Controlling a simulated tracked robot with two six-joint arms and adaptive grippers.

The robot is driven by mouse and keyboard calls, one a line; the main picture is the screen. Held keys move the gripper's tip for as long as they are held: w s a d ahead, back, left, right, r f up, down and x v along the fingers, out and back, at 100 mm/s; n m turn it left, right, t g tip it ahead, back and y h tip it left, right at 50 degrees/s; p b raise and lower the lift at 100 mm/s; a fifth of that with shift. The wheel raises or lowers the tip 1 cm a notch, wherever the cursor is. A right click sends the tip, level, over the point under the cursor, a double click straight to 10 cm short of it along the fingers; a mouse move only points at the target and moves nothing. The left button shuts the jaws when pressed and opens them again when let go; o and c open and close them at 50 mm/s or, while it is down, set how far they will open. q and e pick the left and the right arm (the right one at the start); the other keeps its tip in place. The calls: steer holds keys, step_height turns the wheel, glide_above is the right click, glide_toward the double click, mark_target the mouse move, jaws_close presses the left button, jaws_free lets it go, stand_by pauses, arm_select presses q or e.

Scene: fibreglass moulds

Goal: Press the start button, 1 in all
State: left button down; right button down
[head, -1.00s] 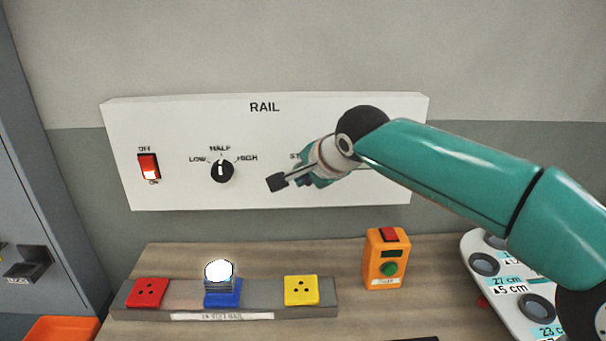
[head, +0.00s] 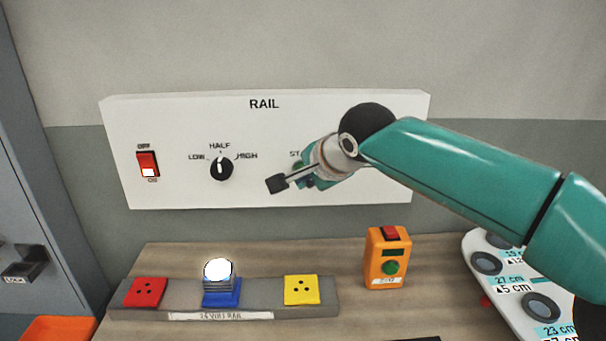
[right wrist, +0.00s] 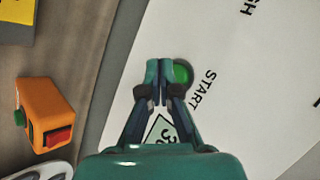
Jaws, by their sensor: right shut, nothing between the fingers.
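The start button is a round green button (right wrist: 183,73) beside the word START on the white RAIL panel (head: 360,190). In the right wrist view it sits just right of my fingertips and is partly covered by them; I cannot tell whether they touch it. In the head view my right gripper hides the button, and only the letters ST show. My right gripper (head: 277,183) is in front of the panel's right half, with its fingers together and empty; it also shows in the right wrist view (right wrist: 160,72). My left gripper is not in view.
The panel also has a lit red switch (head: 148,164) and a black knob (head: 221,169). Below, a grey bar (head: 263,300) carries red, blue and yellow blocks. An orange box (head: 387,258) with a green button stands on the bench, near a white holed board (head: 510,280).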

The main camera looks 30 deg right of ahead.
steer(key=shift+s+a+b, duration=0.45)
steer(key=shift+s, duration=0.25)
steer(key=shift+s+a+b, duration=0.4)
steer(key=shift+s+b, duration=0.05)
steer(key=shift+s, duration=0.3)
steer(key=shift+s+a+b, duration=0.45)
steer(key=shift+s, duration=0.25)
